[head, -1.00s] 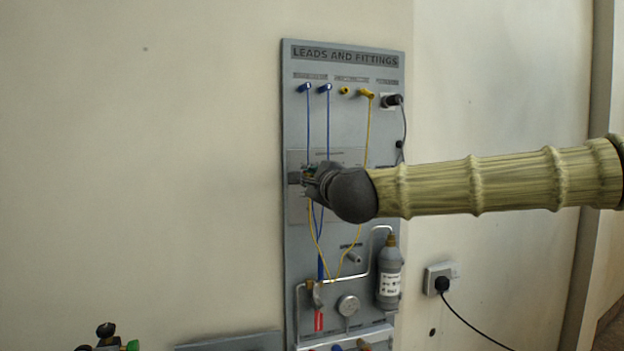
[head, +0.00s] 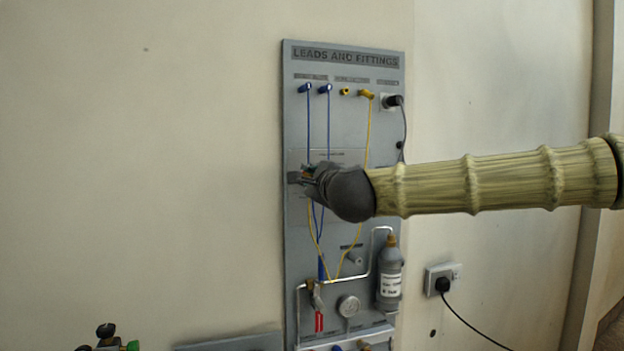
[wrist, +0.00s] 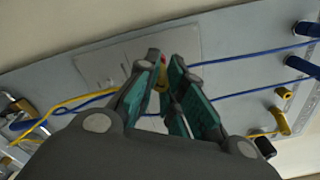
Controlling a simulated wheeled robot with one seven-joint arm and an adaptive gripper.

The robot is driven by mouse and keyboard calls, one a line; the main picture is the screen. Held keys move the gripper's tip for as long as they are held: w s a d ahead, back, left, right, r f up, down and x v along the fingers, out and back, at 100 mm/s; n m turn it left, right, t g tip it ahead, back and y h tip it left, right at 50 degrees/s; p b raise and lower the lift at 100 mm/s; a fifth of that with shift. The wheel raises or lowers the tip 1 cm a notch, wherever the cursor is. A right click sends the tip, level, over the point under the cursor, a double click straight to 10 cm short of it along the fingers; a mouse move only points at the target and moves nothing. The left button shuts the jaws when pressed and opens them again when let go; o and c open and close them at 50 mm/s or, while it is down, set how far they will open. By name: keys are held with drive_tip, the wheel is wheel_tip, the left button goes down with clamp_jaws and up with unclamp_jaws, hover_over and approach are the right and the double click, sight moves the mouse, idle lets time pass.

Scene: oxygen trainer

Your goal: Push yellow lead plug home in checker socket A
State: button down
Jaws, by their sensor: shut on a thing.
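My gripper (wrist: 172,92) points at the lighter checker plate (wrist: 185,48) on the upright board, its teal-padded fingers closed around the yellow lead plug (wrist: 163,73). The plug's tip is at or very near the plate; I cannot tell how deep it sits in a socket. Socket A is hidden behind the fingers and plug. A small red spot (wrist: 136,67) shows beside the plug. In the head view my gripper (head: 308,175) covers the middle of the checker plate (head: 297,208). The yellow lead (head: 358,232) hangs in a loop below and runs up to my gripper.
Two blue plugs (head: 325,88) sit along the board's top, their blue leads passing behind my gripper. Another yellow plug (head: 366,95) and a black plug (head: 394,100) are to their right. A grey bottle (head: 389,280), pipe and gauge (head: 348,305) are below. The wall left is clear.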

drive_tip(key=shift+x, duration=0.9)
idle(0.3)
drive_tip(key=c, duration=1.5)
unclamp_jaws()
drive_tip(key=shift+o, duration=0.2)
drive_tip(key=v, duration=1.2)
